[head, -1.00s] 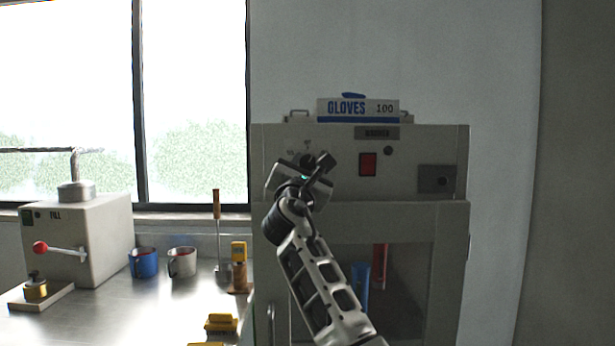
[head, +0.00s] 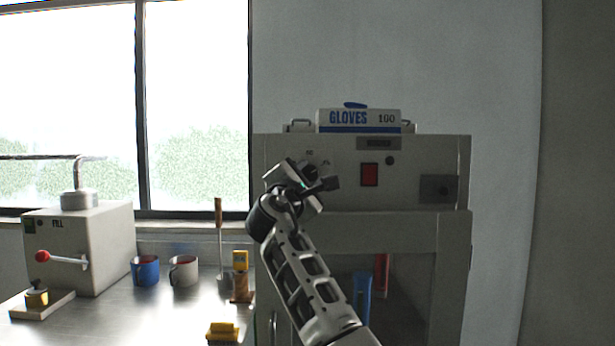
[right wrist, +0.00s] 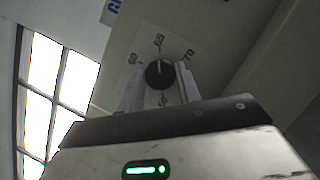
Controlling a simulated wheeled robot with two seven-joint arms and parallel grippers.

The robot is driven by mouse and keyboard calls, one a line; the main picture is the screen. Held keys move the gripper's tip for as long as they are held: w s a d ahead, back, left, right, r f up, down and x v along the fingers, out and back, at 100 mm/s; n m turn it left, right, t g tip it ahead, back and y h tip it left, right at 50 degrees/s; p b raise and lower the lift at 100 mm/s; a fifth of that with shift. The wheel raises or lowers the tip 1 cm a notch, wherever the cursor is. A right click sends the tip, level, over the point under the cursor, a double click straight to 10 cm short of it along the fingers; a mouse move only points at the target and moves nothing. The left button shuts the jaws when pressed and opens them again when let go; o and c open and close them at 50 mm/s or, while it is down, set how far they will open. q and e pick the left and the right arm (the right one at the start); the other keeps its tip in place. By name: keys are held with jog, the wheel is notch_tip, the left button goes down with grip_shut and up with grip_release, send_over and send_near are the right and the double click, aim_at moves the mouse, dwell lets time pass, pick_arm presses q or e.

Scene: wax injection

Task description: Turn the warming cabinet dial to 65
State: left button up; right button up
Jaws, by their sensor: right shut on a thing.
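The warming cabinet (head: 455,225) stands right of the bench, its control panel facing me. Its black dial (right wrist: 160,74) sits between the two fingers of my right gripper (right wrist: 160,88) in the right wrist view. The gripper is shut on the dial. The numbers 60, 65 and 70 are printed around it, and the dial's pale mark points up, close to 65. In the head view my right gripper (head: 312,184) is at the panel's upper left and covers much of the dial and its scale. My left gripper is not in view.
The panel also carries a red switch (head: 369,175), a dark display (head: 378,143) and a grey plate (head: 438,188). A glove box (head: 358,120) lies on top. The bench at left holds a filling machine (head: 85,245) and mugs (head: 145,270).

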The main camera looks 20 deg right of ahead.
jog(key=shift+f, duration=0.1)
jog(key=o, duration=1)
jog(key=shift+c, duration=0.2)
jog(key=shift+s+a, duration=0.1)
jog(key=shift+s+a+f, duration=0.1)
jog(key=shift+s+a, duration=0.1)
jog(key=shift+s, duration=0.05)
pick_arm(q)
jog(key=b, duration=0.1)
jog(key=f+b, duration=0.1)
jog(key=b, duration=0.1)
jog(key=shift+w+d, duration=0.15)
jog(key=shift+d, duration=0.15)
pick_arm(e)
jog(key=v, duration=1.5)
